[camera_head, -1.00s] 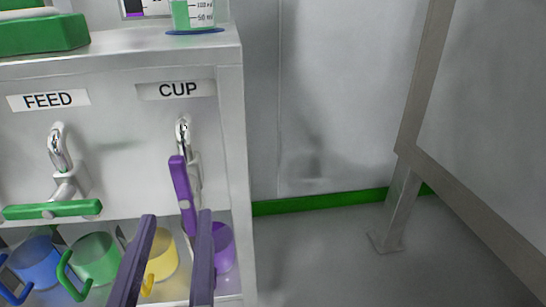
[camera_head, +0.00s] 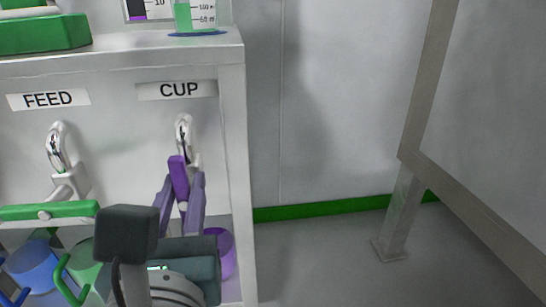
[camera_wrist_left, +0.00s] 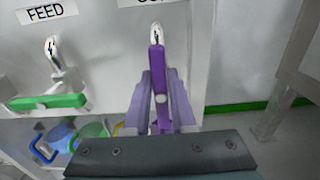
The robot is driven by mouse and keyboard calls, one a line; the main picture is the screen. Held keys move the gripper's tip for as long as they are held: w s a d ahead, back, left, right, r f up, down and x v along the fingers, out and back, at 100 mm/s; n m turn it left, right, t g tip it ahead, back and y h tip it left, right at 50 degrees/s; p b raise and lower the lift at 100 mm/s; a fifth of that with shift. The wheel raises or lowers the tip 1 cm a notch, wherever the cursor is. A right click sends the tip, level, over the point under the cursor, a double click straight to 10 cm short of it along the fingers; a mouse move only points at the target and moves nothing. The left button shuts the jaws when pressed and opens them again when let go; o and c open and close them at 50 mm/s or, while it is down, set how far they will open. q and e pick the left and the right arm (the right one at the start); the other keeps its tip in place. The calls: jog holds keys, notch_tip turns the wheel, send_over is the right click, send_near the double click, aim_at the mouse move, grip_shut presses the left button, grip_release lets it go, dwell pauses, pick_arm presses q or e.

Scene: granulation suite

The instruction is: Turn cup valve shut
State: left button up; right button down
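The purple CUP valve handle (camera_head: 178,179) hangs roughly vertical below the chrome CUP tap (camera_head: 184,133), and it also shows in the left wrist view (camera_wrist_left: 157,75). My left gripper (camera_head: 182,190) reaches it from the front and below, with one purple-grey finger on each side of the handle (camera_wrist_left: 160,95). The fingers look open around it, with narrow gaps; contact is not clear. The gripper body hides the handle's surroundings below. My right gripper is out of view.
The green FEED valve handle (camera_head: 47,212) lies level to the left. Blue (camera_head: 32,265), green (camera_head: 84,262) and purple (camera_head: 226,252) cups stand on the shelf below. A beaker (camera_head: 195,16) is on top of the cabinet. Floor to the right is open before a grey metal frame (camera_head: 410,150).

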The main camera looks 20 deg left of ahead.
pick_arm(q)
grip_shut()
jog(key=shift+d+r+m+p, duration=0.1)
jog(key=shift+r+m+p, duration=0.1)
jog(key=shift+m+p, duration=0.6)
jog(key=m+p, duration=0.3)
jog(key=shift+w+d+p, duration=0.1)
jog(key=shift+p, duration=0.3)
jog(key=m+p, duration=0.2)
jog(key=shift+d+f+m, duration=0.1)
jog(key=shift+f+m, duration=0.05)
jog(key=shift+m, duration=0.15)
jog(key=shift+w+d+f+m+p, duration=0.15)
jog(key=shift+m+p, duration=0.55)
jog(key=shift+m, duration=1.05)
jog(key=shift+s+f+m+p, duration=0.2)
jog(key=shift+m+p, duration=0.45)
jog(key=shift+m, duration=1.15)
jog(key=shift+w+d+f+m+p, duration=0.2)
jog(key=shift+m+p, duration=0.5)
jog(key=shift+m, duration=1.05)
jog(key=shift+a, duration=0.15)
